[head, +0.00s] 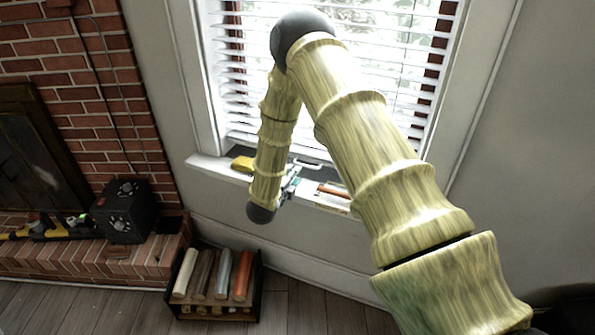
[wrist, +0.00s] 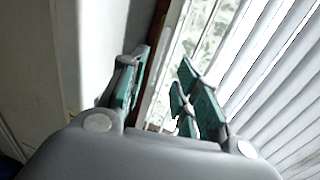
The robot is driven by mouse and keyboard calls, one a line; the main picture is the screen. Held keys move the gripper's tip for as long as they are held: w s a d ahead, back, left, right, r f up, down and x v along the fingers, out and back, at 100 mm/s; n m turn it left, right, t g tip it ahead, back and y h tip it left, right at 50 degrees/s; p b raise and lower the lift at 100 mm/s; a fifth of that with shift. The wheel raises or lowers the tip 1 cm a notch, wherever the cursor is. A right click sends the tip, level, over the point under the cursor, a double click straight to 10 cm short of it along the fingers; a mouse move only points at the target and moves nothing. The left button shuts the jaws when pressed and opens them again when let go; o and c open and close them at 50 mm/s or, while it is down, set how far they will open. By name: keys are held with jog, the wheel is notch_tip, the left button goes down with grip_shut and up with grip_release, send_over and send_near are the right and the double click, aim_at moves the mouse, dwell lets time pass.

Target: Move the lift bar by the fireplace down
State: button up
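White window blinds (head: 345,85) hang in the window right of the brick fireplace, and their slats also fill the right of the wrist view (wrist: 275,85). I cannot tell for certain which part is the lift bar; the low edge of the blinds is partly hidden by my arm. My gripper (head: 291,182) is small in the head view, beside the window sill and below the blinds. In the wrist view its teal-padded fingers (wrist: 160,85) stand apart with nothing seen held between them. A dark brown strip shows behind the gap; contact with it cannot be told.
The white sill (head: 208,164) holds a yellow item (head: 243,163) and an orange-brown item (head: 333,190). A black box (head: 124,211) stands on the brick hearth (head: 85,262). A dark rack of several cylinders (head: 257,283) is on the floor. Grey wall (head: 530,130) is bare at right.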

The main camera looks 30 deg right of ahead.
jog(key=shift+v, duration=1.15)
